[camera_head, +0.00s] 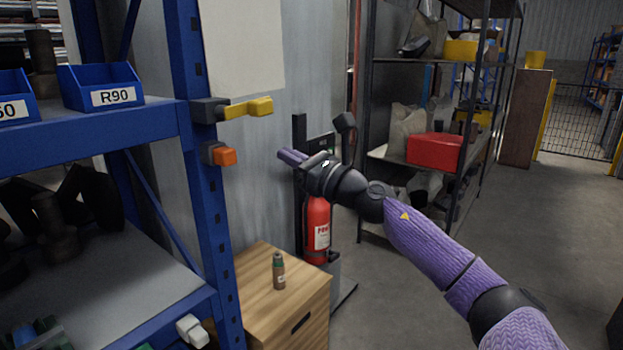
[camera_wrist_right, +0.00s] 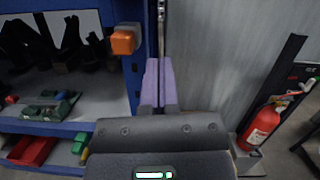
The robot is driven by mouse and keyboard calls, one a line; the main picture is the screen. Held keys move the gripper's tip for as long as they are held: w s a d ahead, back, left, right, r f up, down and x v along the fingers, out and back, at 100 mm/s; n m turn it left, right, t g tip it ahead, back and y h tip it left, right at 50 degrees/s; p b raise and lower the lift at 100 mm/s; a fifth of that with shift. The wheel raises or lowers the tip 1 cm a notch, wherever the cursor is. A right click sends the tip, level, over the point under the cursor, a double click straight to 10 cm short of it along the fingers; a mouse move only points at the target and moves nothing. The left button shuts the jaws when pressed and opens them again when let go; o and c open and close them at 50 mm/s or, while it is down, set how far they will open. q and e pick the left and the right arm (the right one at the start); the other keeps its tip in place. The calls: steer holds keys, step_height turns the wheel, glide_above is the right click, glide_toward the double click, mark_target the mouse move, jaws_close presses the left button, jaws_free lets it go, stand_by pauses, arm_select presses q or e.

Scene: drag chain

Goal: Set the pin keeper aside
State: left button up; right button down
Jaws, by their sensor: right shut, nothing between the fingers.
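My right gripper (camera_head: 285,155) is shut and empty, held in the air to the right of the blue rack post (camera_head: 205,200). Its purple fingers lie together in the right wrist view (camera_wrist_right: 158,85). An orange block in a dark mount (camera_head: 225,156) sits on the post, left of my fingertips and apart from them; it also shows in the right wrist view (camera_wrist_right: 123,42). A yellow lever (camera_head: 248,107) sticks out from a dark block just above it. I cannot tell which of these fittings is the pin keeper. My left gripper is not in view.
A wooden cabinet (camera_head: 255,275) with a small bottle (camera_head: 279,272) on top stands below. A fire extinguisher (camera_head: 318,228) stands behind my right arm. Blue bins (camera_head: 100,85) sit on the rack shelf. A white fitting (camera_head: 192,330) is low on the post. The floor at right is open.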

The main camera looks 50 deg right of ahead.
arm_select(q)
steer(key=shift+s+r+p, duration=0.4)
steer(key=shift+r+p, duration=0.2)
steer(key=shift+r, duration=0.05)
arm_select(e)
steer(key=v, duration=0.6)
steer(key=shift+a, duration=0.1)
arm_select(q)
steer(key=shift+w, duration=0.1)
